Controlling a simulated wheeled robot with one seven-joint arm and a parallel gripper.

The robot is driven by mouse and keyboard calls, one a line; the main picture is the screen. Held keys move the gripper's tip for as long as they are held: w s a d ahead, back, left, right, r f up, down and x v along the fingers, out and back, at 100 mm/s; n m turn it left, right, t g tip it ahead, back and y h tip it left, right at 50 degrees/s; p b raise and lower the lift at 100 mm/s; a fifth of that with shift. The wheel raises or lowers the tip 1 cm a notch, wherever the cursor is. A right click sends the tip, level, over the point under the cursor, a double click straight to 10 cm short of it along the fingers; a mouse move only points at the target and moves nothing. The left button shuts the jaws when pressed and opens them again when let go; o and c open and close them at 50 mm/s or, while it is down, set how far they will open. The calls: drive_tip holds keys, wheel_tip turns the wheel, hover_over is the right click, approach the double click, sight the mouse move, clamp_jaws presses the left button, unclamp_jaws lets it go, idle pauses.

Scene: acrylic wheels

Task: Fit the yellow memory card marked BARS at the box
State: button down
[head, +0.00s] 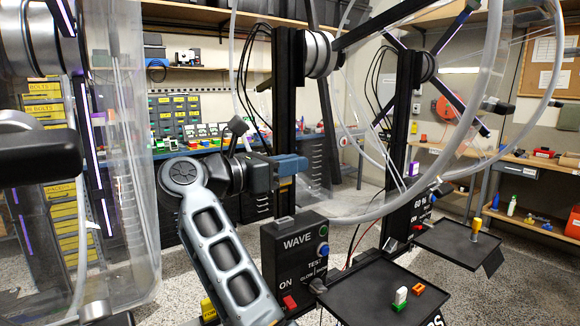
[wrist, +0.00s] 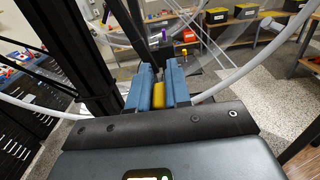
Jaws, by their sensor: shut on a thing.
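My gripper (head: 297,165) has blue fingers and is in front of a black upright post, above the black box marked WAVE (head: 292,262). In the wrist view the blue fingers (wrist: 158,88) are shut on a yellow piece (wrist: 158,98), taken as the yellow memory card. Its marking cannot be read, and the fingers hide most of it. The WAVE box has a blue button, a green button, a knob and a red switch. A second black box marked 60 % (head: 408,215) stands farther right. No slot can be made out on either box.
A black tray (head: 360,290) beside the WAVE box holds a white-and-green piece (head: 401,296) and an orange piece (head: 418,289). A second tray (head: 450,245) holds a yellow-topped piece (head: 476,227). Large clear wheel rims (head: 480,110) and black posts stand close around my arm.

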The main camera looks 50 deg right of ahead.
sight(291, 184)
drive_tip(key=shift+f+b, duration=2.55)
drive_tip(key=shift+b, duration=0.4)
drive_tip(key=shift+b, duration=1.25)
drive_tip(key=shift+f+b, duration=1.15)
drive_tip(key=shift+f, duration=0.05)
drive_tip(key=c, duration=1)
unclamp_jaws()
drive_tip(key=shift+r, duration=0.1)
drive_tip(key=shift+r, duration=0.1)
wheel_tip(291, 184, up, 3)
drive_tip(key=p, duration=0.3)
drive_tip(key=shift+f, duration=0.2)
drive_tip(key=shift+p, duration=1)
